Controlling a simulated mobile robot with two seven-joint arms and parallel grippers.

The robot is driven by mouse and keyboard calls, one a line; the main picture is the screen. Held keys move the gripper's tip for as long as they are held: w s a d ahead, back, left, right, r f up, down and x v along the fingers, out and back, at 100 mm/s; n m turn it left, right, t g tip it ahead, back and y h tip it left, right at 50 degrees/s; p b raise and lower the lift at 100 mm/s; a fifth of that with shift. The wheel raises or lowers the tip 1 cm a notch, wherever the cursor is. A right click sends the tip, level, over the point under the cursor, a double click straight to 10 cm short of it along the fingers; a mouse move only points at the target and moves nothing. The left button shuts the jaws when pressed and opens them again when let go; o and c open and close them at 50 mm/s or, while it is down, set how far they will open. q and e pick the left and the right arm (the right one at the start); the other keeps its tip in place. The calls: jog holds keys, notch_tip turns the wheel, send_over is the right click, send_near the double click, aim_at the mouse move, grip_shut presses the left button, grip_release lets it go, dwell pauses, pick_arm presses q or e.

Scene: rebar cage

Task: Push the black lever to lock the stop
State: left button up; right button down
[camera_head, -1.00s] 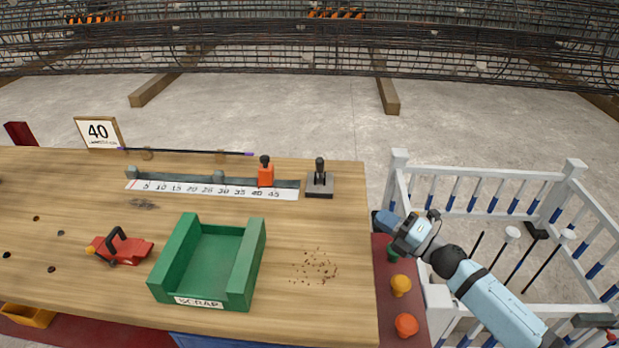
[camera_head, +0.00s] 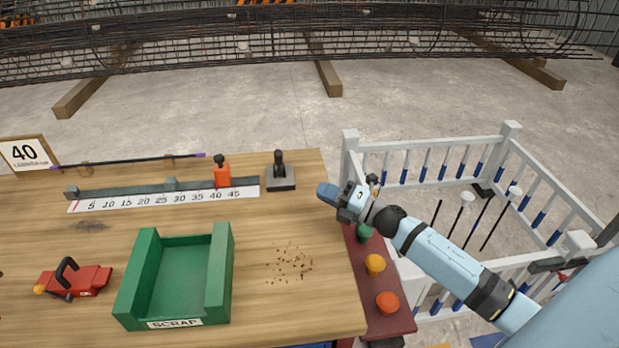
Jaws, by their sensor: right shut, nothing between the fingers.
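An orange stop (camera_head: 222,178) with a small black lever or knob (camera_head: 220,158) on top stands on the grey rail (camera_head: 120,190), near the 40 mark of the white scale (camera_head: 165,199). Right of the rail's end is a grey block (camera_head: 281,184) with an upright black handle (camera_head: 279,163). My right gripper (camera_head: 328,193) is shut and empty over the right edge of the bench, to the right of the stop and the block and apart from both. My left gripper is not in view.
A green SCRAP tray (camera_head: 128,290) and a red clamp-like tool (camera_head: 85,283) lie at the front. Coloured buttons (camera_head: 375,265) and a white railing (camera_head: 430,142) are at right.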

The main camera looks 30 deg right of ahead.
aim_at(279, 162)
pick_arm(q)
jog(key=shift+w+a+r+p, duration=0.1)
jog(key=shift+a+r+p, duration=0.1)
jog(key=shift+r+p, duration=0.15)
pick_arm(e)
jog(key=w+d+x, duration=0.1)
jog(key=d+x, duration=0.1)
jog(key=x, duration=0.9)
jog(key=shift+w+r, duration=0.4)
jog(key=shift+w, duration=0.1)
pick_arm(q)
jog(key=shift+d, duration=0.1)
